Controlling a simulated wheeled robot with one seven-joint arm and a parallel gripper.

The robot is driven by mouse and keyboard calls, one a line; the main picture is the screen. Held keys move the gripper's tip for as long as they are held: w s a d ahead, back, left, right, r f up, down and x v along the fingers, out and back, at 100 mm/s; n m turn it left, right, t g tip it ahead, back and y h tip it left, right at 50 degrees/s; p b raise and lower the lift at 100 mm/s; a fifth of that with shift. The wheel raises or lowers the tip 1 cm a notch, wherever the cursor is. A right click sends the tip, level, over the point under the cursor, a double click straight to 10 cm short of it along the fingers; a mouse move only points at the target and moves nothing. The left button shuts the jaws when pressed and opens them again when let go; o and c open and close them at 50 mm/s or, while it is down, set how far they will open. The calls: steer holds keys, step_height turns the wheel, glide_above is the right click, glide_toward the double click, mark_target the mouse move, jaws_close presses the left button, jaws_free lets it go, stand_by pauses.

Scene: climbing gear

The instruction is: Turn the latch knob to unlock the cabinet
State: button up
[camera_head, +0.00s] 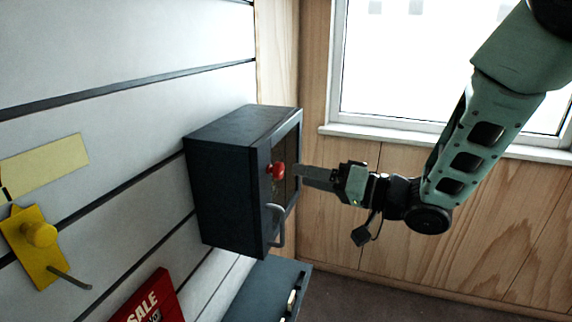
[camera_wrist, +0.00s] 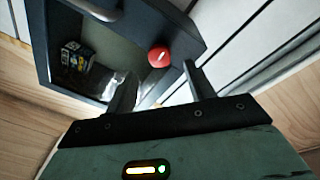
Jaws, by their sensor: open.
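The dark cabinet (camera_head: 225,190) is mounted on the white slatted wall, with its front facing right in the head view. The red latch knob (camera_head: 276,171) sits on its front frame, above the curved handle (camera_head: 276,222). In the wrist view the knob (camera_wrist: 159,57) shows a pale mark, and the cabinet front (camera_wrist: 185,32) has a see-through pane. My gripper (camera_head: 300,178) points at the knob from the right, its fingers level with it. In the wrist view my gripper (camera_wrist: 160,78) is open and empty, with the knob just beyond and between the fingertips. I cannot tell whether they touch.
Small boxed items (camera_wrist: 76,56) show inside the cabinet. A yellow hook plate (camera_head: 36,245) and a red SALE sign (camera_head: 147,300) are on the wall at left. A dark surface (camera_head: 262,290) lies below the cabinet. A window and wood panelling (camera_head: 400,240) stand behind my arm.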

mark_target(282, 171)
steer(key=p+x, duration=0.1)
steer(key=x, duration=0.4)
steer(key=shift+w+a, duration=0.2)
steer(key=shift+a, duration=0.15)
steer(key=c, duration=1)
